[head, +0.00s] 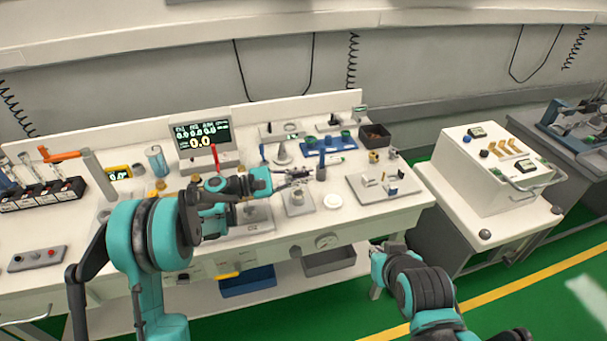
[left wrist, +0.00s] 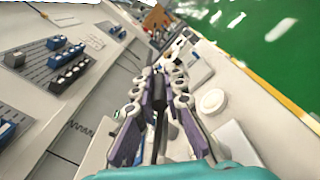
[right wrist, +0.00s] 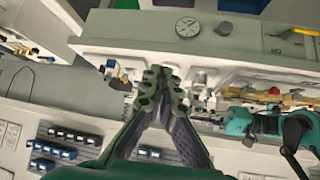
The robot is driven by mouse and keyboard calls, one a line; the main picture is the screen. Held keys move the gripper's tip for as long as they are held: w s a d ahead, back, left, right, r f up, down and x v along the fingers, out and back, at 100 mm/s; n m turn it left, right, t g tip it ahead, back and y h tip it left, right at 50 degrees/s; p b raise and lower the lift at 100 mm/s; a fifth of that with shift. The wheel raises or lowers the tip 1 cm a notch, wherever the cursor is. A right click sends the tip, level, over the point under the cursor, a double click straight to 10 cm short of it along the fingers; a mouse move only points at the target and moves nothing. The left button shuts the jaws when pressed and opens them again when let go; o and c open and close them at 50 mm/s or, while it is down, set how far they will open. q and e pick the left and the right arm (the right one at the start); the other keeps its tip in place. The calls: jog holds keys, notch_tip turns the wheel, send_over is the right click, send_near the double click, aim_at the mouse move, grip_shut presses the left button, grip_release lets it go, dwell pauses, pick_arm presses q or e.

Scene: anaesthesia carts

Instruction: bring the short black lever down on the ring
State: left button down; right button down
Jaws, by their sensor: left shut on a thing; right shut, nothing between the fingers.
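My left gripper (head: 302,176) is above a small grey fixture block (head: 298,201) near the front of the white bench. In the left wrist view, its fingers (left wrist: 160,80) are closed around a slim black piece (left wrist: 158,105), which looks like the short black lever. The lever's lower part and the ring are hidden or too small to make out, so I cannot tell whether they touch. My right gripper (head: 380,250) is shut and empty in front of the bench, away from the fixture; its closed fingers show in the right wrist view (right wrist: 162,75).
A white round disc (head: 333,201) sits right of the fixture. A plate with small posts (head: 385,187) lies further right. Behind stand a blue tray (head: 328,145) and a display reading 0.0 (head: 200,138). A white cart (head: 490,180) stands right of the bench.

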jog(key=w+a+r+n+t+y, duration=0.1)
jog(key=w+a+r+t+y, duration=0.15)
jog(key=w+a+r, duration=0.35)
jog(key=w+a+r+n+t+y, duration=0.2)
jog(key=w+a+r+t, duration=0.15)
jog(key=w+a, duration=0.45)
jog(key=w+a+f+g, duration=0.1)
jog(key=w+a+f, duration=0.2)
jog(key=w+f, duration=0.3)
jog(key=shift+w+a, duration=0.25)
jog(key=shift+w, duration=0.85)
jog(key=shift+f+h, duration=0.1)
jog(key=shift+h, duration=0.15)
